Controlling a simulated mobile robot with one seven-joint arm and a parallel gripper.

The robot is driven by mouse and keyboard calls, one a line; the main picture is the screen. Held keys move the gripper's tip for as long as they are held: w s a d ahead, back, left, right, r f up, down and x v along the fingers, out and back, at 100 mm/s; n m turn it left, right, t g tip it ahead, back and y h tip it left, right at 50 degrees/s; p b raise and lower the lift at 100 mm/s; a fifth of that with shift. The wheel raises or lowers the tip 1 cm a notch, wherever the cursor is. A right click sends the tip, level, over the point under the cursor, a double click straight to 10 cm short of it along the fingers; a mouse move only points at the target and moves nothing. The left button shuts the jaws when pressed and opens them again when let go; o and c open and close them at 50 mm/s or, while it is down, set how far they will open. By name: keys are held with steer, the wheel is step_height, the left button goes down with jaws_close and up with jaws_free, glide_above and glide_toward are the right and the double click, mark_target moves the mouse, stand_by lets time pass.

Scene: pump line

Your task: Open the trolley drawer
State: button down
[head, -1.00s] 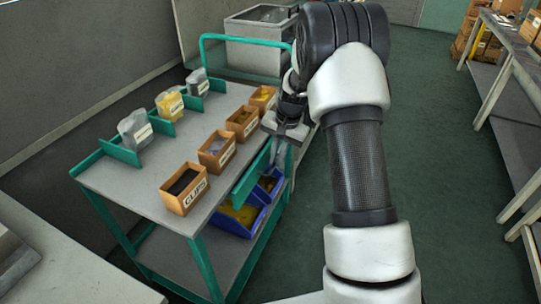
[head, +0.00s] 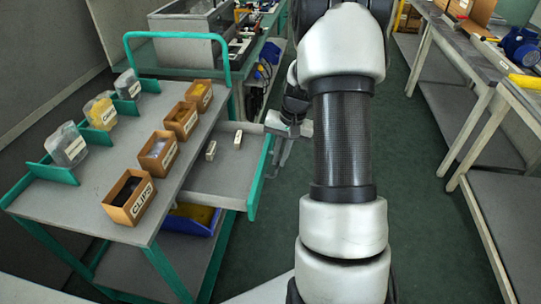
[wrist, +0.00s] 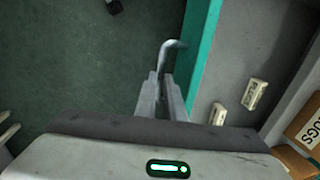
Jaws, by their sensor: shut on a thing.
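The trolley (head: 85,205) stands at the left in the head view. Its drawer (head: 220,180) is pulled out to the right, with a grey floor and a green front (head: 260,178). Two small pale labelled blocks lie inside; one (head: 238,139) is near the back and the other (head: 211,150) is closer to the trolley. They also show in the wrist view (wrist: 254,94). My gripper (head: 283,155) is at the outer side of the drawer front. In the wrist view my gripper (wrist: 167,92) is shut on the bent grey drawer handle (wrist: 174,44).
Labelled cardboard bins, one reading CLIPS (head: 130,197), and clear bags stand on the trolley top. A blue bin (head: 190,218) sits on the lower shelf. Workbenches (head: 490,75) line the right. Green floor between is clear.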

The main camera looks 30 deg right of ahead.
steer(key=shift+d, duration=0.1)
steer(key=c, duration=2.1)
jaws_free()
steer(key=r+p, duration=0.1)
steer(key=r, duration=0.4)
steer(key=s+d+r+p, duration=0.1)
steer(key=r, duration=0.5)
steer(key=s+d+r+p, duration=0.1)
steer(key=r, duration=0.5)
steer(key=shift+d+r+p, duration=0.1)
steer(key=shift+d+p, duration=0.15)
steer(key=shift+p, duration=0.15)
